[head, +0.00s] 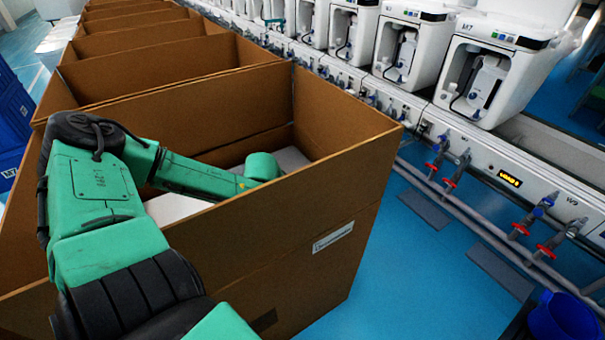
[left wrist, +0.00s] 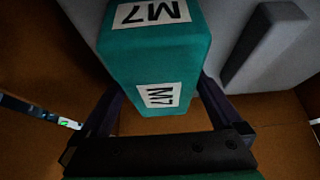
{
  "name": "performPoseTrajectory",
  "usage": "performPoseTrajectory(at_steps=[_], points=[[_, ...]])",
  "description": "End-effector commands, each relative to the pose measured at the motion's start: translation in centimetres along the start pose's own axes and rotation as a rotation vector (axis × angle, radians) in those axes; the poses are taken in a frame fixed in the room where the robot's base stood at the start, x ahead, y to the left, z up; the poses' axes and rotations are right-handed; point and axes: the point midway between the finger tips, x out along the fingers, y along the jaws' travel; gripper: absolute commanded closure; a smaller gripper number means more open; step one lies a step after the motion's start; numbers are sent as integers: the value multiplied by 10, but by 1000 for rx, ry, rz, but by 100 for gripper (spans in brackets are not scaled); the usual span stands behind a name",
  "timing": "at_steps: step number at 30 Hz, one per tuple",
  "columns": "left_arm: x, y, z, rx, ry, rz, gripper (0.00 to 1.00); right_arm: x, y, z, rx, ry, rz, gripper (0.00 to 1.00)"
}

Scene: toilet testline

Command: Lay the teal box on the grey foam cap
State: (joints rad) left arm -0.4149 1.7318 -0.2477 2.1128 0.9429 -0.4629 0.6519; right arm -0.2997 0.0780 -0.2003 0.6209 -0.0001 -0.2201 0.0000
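The teal box (left wrist: 150,65), with white M7 labels on two faces, fills the upper middle of the left wrist view. My left gripper (left wrist: 158,100) has its dark fingers against both sides of the box and is shut on it. The grey foam cap (left wrist: 225,25) lies behind and beside the box, with a raised block at the right. Whether the box touches the foam is unclear. In the head view my left arm reaches into the open carton, where pale foam (head: 290,160) shows in part; the gripper and teal box are hidden there. My right gripper is not in view.
The tall brown carton (head: 335,205) has walls around my left forearm. More open cartons (head: 150,50) stand in a row behind it. A test bench with white toilet units (head: 490,75) and valves runs along the right. Blue floor (head: 400,270) lies between carton and bench.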

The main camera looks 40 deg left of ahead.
Motion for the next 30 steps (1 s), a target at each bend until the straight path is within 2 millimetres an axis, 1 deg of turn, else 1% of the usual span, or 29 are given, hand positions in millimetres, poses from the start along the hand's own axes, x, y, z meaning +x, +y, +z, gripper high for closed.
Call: performPoseTrajectory(at_steps=[5, 8, 15, 17, 20, 24, 27, 30], points=[[-2, 0, -1, 0, 0, 0, 0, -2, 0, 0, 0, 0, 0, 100], [-9, 0, -4, -1, 1, 0, 0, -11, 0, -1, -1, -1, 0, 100], [-43, 0, -8, 0, 3, 0, 0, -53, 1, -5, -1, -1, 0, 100], [-52, 0, -7, 5, 2, -2, 0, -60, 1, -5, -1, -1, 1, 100], [-71, -1, -7, 4, 1, -2, 0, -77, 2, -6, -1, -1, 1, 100], [-98, -1, -6, 4, 3, -3, 0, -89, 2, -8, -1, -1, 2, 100], [-113, 0, -4, 5, 2, -2, 0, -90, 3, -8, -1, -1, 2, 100], [-121, 0, -2, 0, 1, 0, 0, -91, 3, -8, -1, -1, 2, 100]])
